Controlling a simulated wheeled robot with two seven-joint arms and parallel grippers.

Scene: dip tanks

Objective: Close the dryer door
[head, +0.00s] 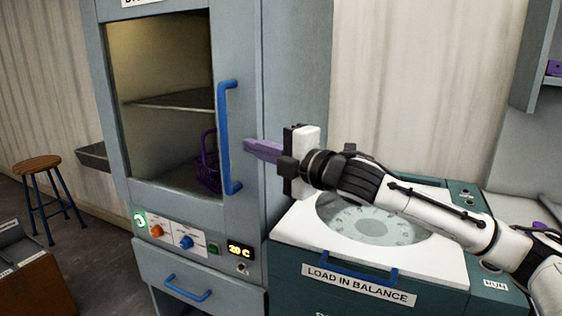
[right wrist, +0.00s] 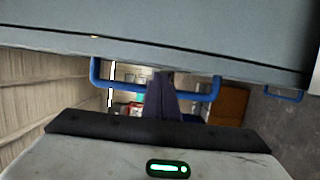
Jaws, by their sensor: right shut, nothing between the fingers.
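The dryer door (head: 165,193) is a grey frame with a large window, on the tall grey cabinet at the left of the head view. It looks flush or nearly flush with the cabinet; I cannot tell whether it is fully shut. Its upright blue handle (head: 225,140) is on the door's right side and also shows in the right wrist view (right wrist: 97,80). My right gripper (head: 249,146) has its purple fingers together and empty, pointing left just right of the handle. In the right wrist view the fingers (right wrist: 165,85) overlap the handle bar; contact is unclear. My left gripper is out of view.
A purple basket (head: 207,165) stands inside the dryer behind the window, below a shelf (head: 170,102). A control panel with knobs (head: 186,242) and a drawer handle (head: 188,290) are below the door. A white-topped machine (head: 300,240) stands under my right arm. A stool (head: 38,165) is at left.

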